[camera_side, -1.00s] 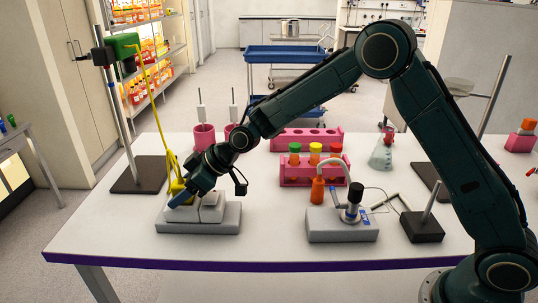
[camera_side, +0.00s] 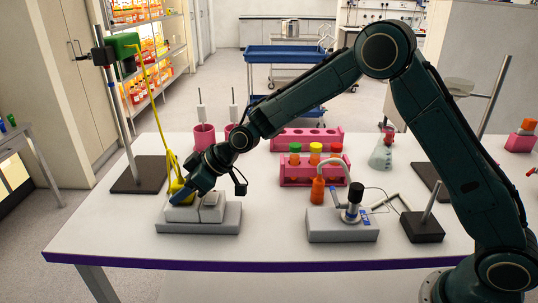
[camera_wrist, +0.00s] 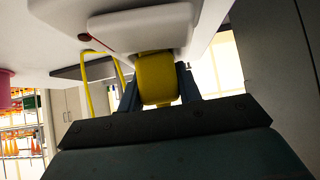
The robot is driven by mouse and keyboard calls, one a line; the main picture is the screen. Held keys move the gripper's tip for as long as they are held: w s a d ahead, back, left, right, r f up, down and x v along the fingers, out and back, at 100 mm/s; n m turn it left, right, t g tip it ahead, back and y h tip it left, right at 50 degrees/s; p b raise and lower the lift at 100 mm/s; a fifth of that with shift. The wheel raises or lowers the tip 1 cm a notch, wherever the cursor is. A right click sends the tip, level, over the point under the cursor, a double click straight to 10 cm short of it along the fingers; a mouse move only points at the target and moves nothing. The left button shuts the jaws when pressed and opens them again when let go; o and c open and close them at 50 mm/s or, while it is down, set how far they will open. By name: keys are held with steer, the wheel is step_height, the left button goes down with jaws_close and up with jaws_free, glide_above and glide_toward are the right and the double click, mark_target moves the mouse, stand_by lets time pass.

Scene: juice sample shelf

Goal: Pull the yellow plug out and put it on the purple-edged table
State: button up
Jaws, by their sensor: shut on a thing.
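The yellow plug (camera_wrist: 154,80) sits between the two blue fingers of my gripper (camera_wrist: 159,88) in the wrist view, and the fingers are shut on it. Its far end meets the pale socket block (camera_wrist: 140,28); I cannot tell how deep it sits. In the side view my gripper (camera_side: 186,193) is low at the left part of the socket block (camera_side: 211,213), and only part of the yellow plug (camera_side: 178,186) shows beside it. A yellow cable (camera_side: 153,90) rises from the plug to a green box on a stand. The purple-edged table (camera_side: 120,228) is white on top.
The stand with the green box (camera_side: 124,45) is at the left, on a dark base (camera_side: 139,175). Pink cups (camera_side: 204,137) stand behind my gripper. A pink tube rack (camera_side: 297,171) and a grey device (camera_side: 342,225) are to the right. The table's front left is clear.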

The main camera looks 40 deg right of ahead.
mark_target(174, 182)
steer(key=shift+r, duration=1.35)
stand_by(0.6)
steer(key=shift+r, duration=0.4)
steer(key=shift+r, duration=0.55)
steer(key=d+r, duration=0.6)
steer(key=d, duration=0.3)
steer(key=d+r, duration=0.5)
steer(key=d, duration=0.5)
steer(key=shift+w+r, duration=0.35)
steer(key=shift+r, duration=0.05)
steer(key=shift+f, duration=0.1)
step_height(174, 182, down, 20)
steer(key=shift+r, duration=0.1)
